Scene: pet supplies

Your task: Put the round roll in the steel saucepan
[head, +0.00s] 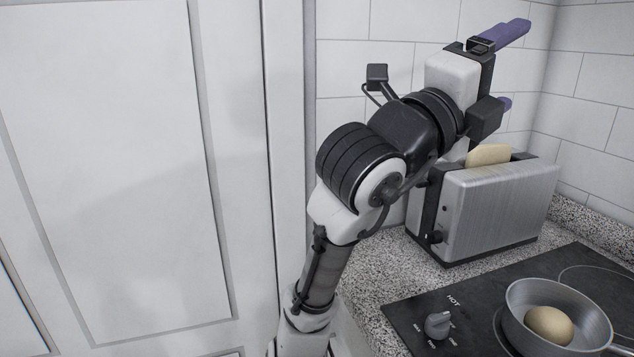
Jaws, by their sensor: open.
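A round tan roll (549,325) lies inside the steel saucepan (514,312) at the lower right. The saucepan stands on the black cooktop, and its right side is cut off by the picture edge. My gripper (517,68) is at the upper right, high above the toaster and well away from the saucepan. Its two purple fingers are apart, and I see nothing between them. The roll touches neither finger.
A steel toaster (499,207) with a slice of bread (488,154) sticking out stands on the speckled counter (378,270) behind the cooktop (458,296). A control knob (437,325) is at the cooktop's left. Tiled walls close off the back and right; a white door panel (110,170) fills the left.

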